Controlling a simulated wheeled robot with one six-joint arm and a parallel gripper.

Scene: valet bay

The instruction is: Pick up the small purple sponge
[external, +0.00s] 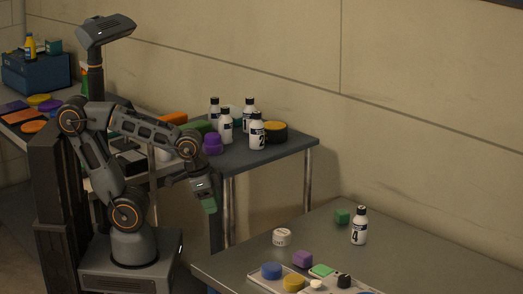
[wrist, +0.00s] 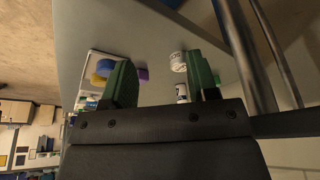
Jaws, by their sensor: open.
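A small purple block, which looks like the sponge (external: 303,258), lies on the grey front table (external: 420,258). In the wrist view the purple piece (wrist: 143,74) shows just right of the left finger, partly hidden by it. My gripper (external: 209,205), with green fingers, hangs left of the front table, apart from the sponge. In the wrist view my gripper (wrist: 157,60) is open, with nothing held between its fingers.
Near the sponge are a white round tub (external: 282,237), a blue round piece (external: 271,270), a yellow one (external: 293,283) and a green piece (external: 322,271). Bottle 4 (external: 359,226) and a green cube (external: 342,216) stand farther back. A dark side table (external: 285,145) holds several bottles.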

